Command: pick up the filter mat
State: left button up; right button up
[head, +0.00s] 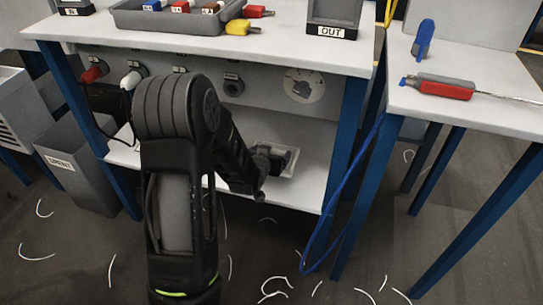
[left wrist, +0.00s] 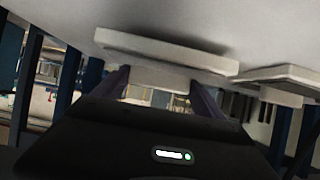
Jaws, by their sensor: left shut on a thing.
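The filter mat appears as a pale, flat slab in the left wrist view (left wrist: 165,52), with a narrower pale block under it between my fingers. My left gripper (left wrist: 160,80) is shut on it, one dark finger at each side. In the head view my left arm reaches down to the lower shelf, and the left gripper (head: 272,160) is small and dark there. A pale edge of the held thing (head: 293,160) shows beside it; the rest is hidden by the gripper. I cannot tell whether it touches the shelf. My right gripper is not in view.
The lower shelf (head: 310,185) lies under the workbench top (head: 290,50), between blue legs. A blue cable (head: 335,200) hangs by the right leg. A grey bin (head: 78,170) stands at left. Another pale slab (left wrist: 280,75) is at right in the wrist view.

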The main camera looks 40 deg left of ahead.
pick_arm(q)
notch_tip(320, 180, up, 8)
jog(key=p, duration=0.3)
jog(key=shift+r, duration=0.2)
